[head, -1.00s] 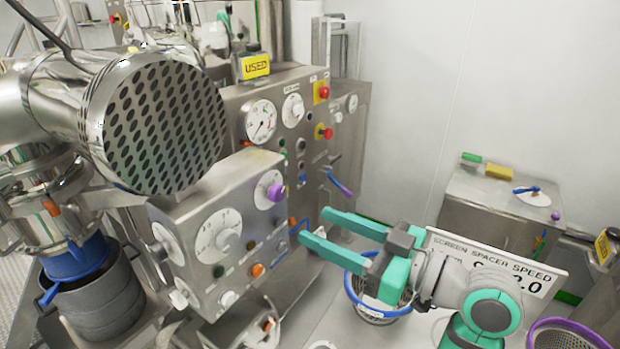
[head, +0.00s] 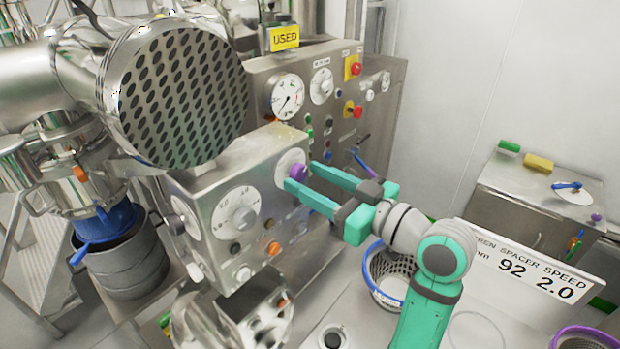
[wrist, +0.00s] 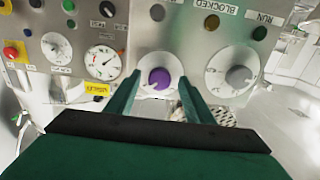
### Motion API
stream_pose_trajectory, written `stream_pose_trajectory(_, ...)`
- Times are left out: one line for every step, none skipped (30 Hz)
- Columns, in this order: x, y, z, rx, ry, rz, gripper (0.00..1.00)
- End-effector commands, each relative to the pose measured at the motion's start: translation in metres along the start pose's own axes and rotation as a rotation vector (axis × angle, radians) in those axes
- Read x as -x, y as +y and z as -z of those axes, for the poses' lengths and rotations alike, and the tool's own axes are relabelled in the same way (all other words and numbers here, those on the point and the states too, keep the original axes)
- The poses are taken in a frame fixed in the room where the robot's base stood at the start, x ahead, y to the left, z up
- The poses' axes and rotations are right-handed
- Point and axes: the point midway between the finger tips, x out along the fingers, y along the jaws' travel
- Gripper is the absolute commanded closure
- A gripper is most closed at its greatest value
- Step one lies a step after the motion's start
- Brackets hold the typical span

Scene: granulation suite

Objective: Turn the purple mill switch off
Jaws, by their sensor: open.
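The purple mill switch (head: 298,172) is a round knob on a white dial, on the front of the near steel control box (head: 215,193). In the wrist view the purple knob (wrist: 159,78) shows between and just beyond my two fingers. My gripper (head: 302,176) is open, with its teal fingers reaching left to the knob. One fingertip partly overlaps the knob in the head view; I cannot tell if it touches. My gripper also shows in the wrist view (wrist: 160,88), with the fingers on either side of the purple knob.
A grey dial knob (head: 242,217) sits beside the switch on the same box. A taller panel behind has a gauge (head: 287,98) and a red button (head: 355,69). A perforated steel drum (head: 182,95) stands at left. A speed sign (head: 535,270) is at right.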

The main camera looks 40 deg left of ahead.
Motion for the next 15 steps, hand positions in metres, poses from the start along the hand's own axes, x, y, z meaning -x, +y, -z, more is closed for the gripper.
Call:
stream_pose_trajectory(-0.0033,-0.0002,0.0,0.0,0.0,0.001,0.52)
stream_pose_trajectory(-0.0045,0.0,0.0,0.0,0.0,0.0,0.52)
stream_pose_trajectory(-0.0055,0.0,0.0,0.0,0.0,0.0,0.52)
stream_pose_trajectory(-0.006,0.0001,0.0,0.0,0.0,-0.001,0.52)
stream_pose_trajectory(-0.0064,0.0002,0.0001,0.0,0.0,-0.001,0.52)
stream_pose_trajectory(-0.0065,0.0003,0.0001,0.0,0.0,-0.001,0.52)
stream_pose_trajectory(-0.0065,0.0003,0.0001,0.0,0.0,-0.001,0.52)
stream_pose_trajectory(-0.0065,0.0003,0.0001,0.0,0.0,-0.001,0.52)
stream_pose_trajectory(-0.0064,0.0004,0.0001,0.0,0.0,-0.001,0.52)
stream_pose_trajectory(-0.0063,0.0004,0.0001,0.0,0.0,-0.001,0.52)
stream_pose_trajectory(-0.0059,0.0007,0.0001,0.0,0.0,-0.002,0.52)
stream_pose_trajectory(-0.0057,0.0007,0.0001,0.0,0.0,-0.002,0.57)
stream_pose_trajectory(-0.0056,0.0008,0.0001,0.0,0.0,-0.002,0.64)
stream_pose_trajectory(-0.0056,0.0008,0.0001,0.0,0.0,-0.002,0.71)
stream_pose_trajectory(-0.0056,0.0008,0.0001,0.0,0.0,-0.002,0.81)
